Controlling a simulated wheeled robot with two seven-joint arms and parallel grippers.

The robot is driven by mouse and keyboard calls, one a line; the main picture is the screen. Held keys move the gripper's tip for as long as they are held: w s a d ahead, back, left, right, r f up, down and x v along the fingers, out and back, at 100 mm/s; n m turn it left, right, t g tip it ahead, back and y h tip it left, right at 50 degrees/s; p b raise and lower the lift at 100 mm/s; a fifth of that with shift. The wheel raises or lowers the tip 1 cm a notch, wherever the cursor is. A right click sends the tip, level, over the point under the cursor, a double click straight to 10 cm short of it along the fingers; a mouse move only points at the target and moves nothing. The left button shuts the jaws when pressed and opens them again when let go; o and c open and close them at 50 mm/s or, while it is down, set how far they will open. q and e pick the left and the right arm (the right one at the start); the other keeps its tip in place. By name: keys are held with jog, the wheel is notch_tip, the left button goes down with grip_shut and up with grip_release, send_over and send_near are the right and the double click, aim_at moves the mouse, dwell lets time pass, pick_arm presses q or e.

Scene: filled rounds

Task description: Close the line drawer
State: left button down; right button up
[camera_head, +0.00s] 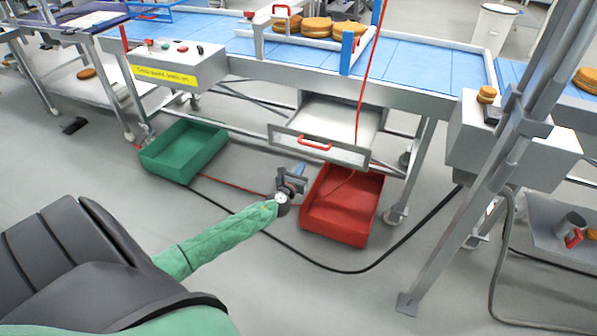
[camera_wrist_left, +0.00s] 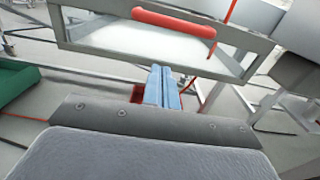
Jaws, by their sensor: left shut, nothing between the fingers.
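The line drawer (camera_head: 330,120) is pulled out from under the blue conveyor and stands open, with a red handle (camera_head: 314,143) on its front panel. In the left wrist view the drawer front (camera_wrist_left: 100,38) spans the top, with its red handle (camera_wrist_left: 174,21) above my fingers. My left gripper (camera_head: 298,172) is shut and empty, below and in front of the drawer, apart from the handle. Its blue fingers also show in the left wrist view (camera_wrist_left: 162,88), pointing toward the drawer. My right gripper is not in view.
A green crate (camera_head: 184,165) stands on the floor left of the drawer. A red crate (camera_head: 335,235) stands below it, close to my gripper. A black cable (camera_head: 330,268) lies on the floor. The conveyor (camera_head: 250,70) carries filled rounds (camera_head: 317,27) behind a rail.

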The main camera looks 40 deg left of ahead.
aim_at(310, 153)
pick_arm(q)
jog(key=p+x, duration=0.1)
jog(key=x, duration=0.7)
jog(key=shift+w, duration=0.3)
jog(key=shift+w+a, duration=0.1)
jog(key=shift+w, duration=0.35)
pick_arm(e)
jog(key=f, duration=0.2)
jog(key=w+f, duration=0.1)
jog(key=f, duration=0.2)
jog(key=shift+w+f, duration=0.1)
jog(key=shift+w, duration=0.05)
